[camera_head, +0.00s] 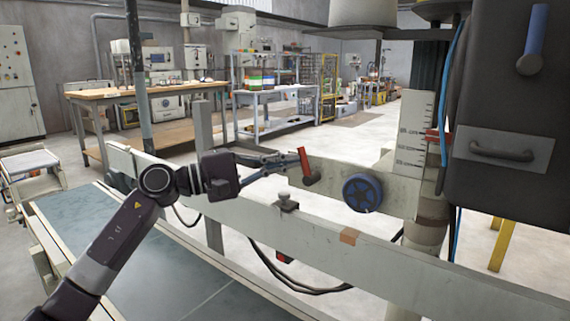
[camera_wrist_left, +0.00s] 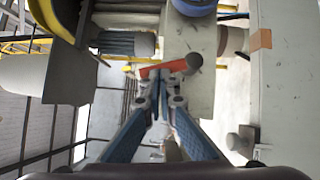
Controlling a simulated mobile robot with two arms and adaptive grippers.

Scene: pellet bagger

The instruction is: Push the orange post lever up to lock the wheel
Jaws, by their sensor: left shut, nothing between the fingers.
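The orange post lever (camera_head: 304,161) is on the pale crossbar left of the blue wheel (camera_head: 362,193). In the head view it stands near upright, its top leaning slightly left, above a dark round hub (camera_head: 312,178). My left gripper (camera_head: 289,160) reaches in from the left, shut and empty, its fingertips close beside the lever. In the left wrist view the shut fingertips (camera_wrist_left: 164,76) overlap the orange lever (camera_wrist_left: 158,69); I cannot tell whether they touch. The blue wheel (camera_wrist_left: 195,6) shows at the top edge there. My right gripper is not in view.
A long pale conveyor rail (camera_head: 340,244) with a small clamp knob (camera_head: 286,202) runs in front of and below the lever. A scale plate (camera_head: 411,140) on a post and a dark machine box (camera_head: 505,120) stand to the right. Open floor lies behind.

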